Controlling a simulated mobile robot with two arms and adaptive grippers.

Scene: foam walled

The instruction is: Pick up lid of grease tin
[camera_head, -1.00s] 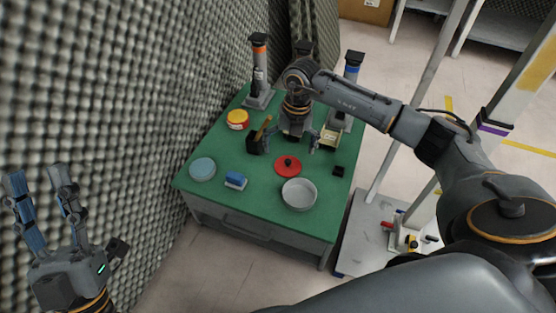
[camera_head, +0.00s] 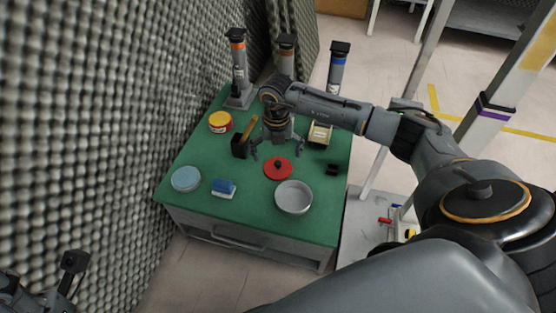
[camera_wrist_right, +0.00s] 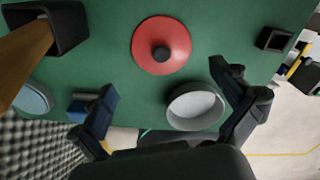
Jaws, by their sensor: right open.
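A round red lid (camera_head: 278,169) with a black knob lies flat on the green tabletop; it also shows in the right wrist view (camera_wrist_right: 175,30). A round, open grey tin (camera_head: 293,197) stands just in front of it, with nothing seen inside; the wrist view shows it too (camera_wrist_right: 196,107). My right gripper (camera_head: 276,151) is open and empty, pointing down over the table just behind the lid. In the wrist view its fingers (camera_wrist_right: 163,80) stand wide apart, with the lid beyond them. My left gripper (camera_head: 38,294) is cut off at the bottom left corner.
A yellow-topped tin (camera_head: 220,122), a black holder (camera_head: 240,147) with a wooden handle, a pale blue disc (camera_head: 186,179), a blue block (camera_head: 223,187), a cream box (camera_head: 319,134) and a small black box (camera_head: 333,169) surround the lid. The foam wall (camera_head: 90,120) borders the left.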

